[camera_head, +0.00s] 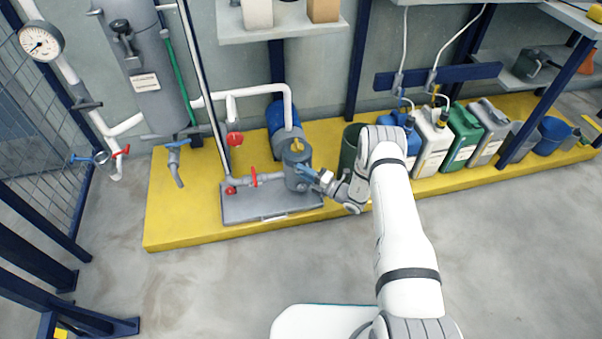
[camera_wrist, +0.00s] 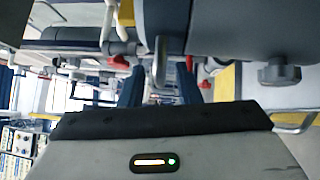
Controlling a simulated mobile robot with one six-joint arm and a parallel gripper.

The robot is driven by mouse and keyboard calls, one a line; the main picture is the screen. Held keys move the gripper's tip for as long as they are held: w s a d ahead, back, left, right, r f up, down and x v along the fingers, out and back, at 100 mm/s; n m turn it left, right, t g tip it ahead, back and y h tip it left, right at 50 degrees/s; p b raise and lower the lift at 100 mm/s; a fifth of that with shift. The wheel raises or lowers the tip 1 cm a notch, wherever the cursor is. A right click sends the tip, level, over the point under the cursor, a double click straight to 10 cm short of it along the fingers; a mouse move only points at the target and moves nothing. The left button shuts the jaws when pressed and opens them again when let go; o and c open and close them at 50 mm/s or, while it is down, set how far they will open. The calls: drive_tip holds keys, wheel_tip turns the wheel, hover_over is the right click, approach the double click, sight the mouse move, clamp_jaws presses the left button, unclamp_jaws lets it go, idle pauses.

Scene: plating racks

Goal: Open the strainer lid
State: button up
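The strainer (camera_head: 297,180) is a grey upright pot on the grey tray, with a yellow part (camera_head: 297,146) on top. Its lid looks closed. My gripper (camera_head: 308,173) has blue fingers and reaches the strainer's right side near the top. In the wrist view, my gripper (camera_wrist: 160,88) has its two dark blue fingers apart, with a gap on view between them. A grey metal bar (camera_wrist: 160,62) hangs in line with that gap, and the fingers do not look closed on it. Large grey surfaces, likely the strainer, fill the top, with a grey knob (camera_wrist: 279,73) at right.
The grey tray (camera_head: 272,206) rests on the yellow platform (camera_head: 190,233). A red-handled valve (camera_head: 254,177) sits left of the strainer and a blue pump (camera_head: 283,117) behind it. A dark green bin (camera_head: 348,150) and several canisters stand right. The floor in front is clear.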

clamp_jaws()
idle(0.5)
